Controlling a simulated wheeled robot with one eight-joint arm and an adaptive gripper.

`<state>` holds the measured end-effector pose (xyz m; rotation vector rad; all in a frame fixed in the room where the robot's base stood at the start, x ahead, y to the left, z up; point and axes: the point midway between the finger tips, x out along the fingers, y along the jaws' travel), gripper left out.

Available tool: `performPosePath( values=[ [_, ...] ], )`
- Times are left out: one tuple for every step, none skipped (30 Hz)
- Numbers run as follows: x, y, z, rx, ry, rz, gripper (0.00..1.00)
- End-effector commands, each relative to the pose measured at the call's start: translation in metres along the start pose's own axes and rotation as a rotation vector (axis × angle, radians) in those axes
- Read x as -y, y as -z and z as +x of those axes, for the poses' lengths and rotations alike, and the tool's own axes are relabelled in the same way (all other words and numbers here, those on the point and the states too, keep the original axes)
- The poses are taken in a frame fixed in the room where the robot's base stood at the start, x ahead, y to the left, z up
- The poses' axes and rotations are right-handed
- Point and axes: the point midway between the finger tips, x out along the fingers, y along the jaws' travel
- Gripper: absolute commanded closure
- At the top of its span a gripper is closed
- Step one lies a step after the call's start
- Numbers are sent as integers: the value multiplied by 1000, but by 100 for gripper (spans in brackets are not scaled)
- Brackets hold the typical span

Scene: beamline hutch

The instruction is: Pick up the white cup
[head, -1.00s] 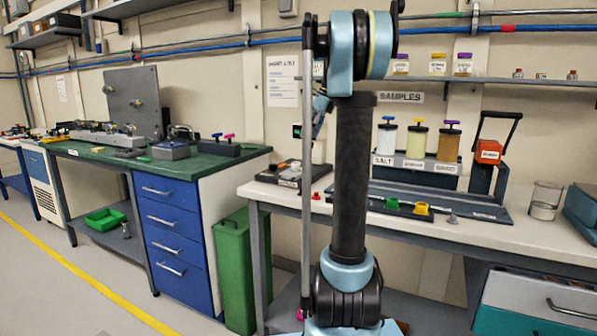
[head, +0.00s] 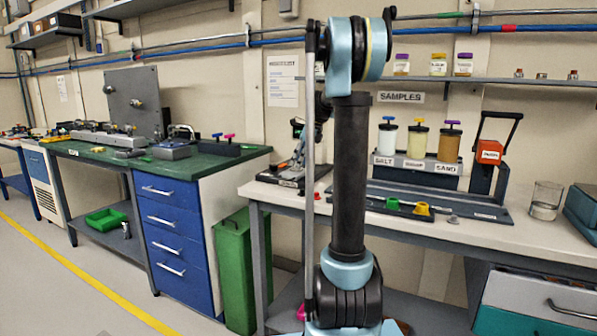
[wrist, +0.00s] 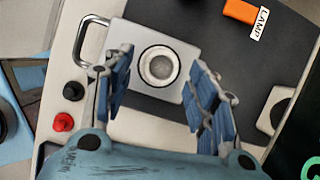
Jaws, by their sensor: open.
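In the wrist view, a round pale thing (wrist: 159,67) with a dark ring around it is seen from above, set on a light square block. It may be the white cup; its height and sides cannot be told from here. My gripper (wrist: 160,84) is open, with one blue-padded finger to the left of the round thing and one to the right. The fingers look apart from it, with nothing between the pads. In the head view, my arm hides much of the gripper, and no white cup can be made out.
The block belongs to a bench device (head: 283,176) with a metal handle (wrist: 84,45) and a red knob (wrist: 63,122). An orange block (wrist: 240,11) labelled LAMP lies at the upper right. A sample rack (head: 417,166) and a glass beaker (head: 545,200) stand farther right on the bench.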

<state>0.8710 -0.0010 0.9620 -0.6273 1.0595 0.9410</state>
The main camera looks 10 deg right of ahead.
Motion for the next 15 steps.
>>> performPosePath(
  values=[
    [0,0,5,0,0,-1,47],
    [0,0,6,0,0,-1,47],
    [0,0,8,0,0,-1,47],
    [0,0,9,0,0,-1,47],
    [0,0,9,0,0,-1,47],
    [0,0,10,0,0,-1,47],
    [0,0,10,0,0,-1,47],
    [0,0,10,0,0,-1,47],
    [0,0,10,0,0,-1,47],
    [0,0,10,0,0,-1,47],
    [0,-1,10,0,0,-1,50],
    [0,-1,10,0,0,-1,59],
    [0,-1,10,0,0,-1,65],
    [0,-1,10,0,0,-1,72],
    [-1,-1,10,0,0,-1,81]
  ],
)
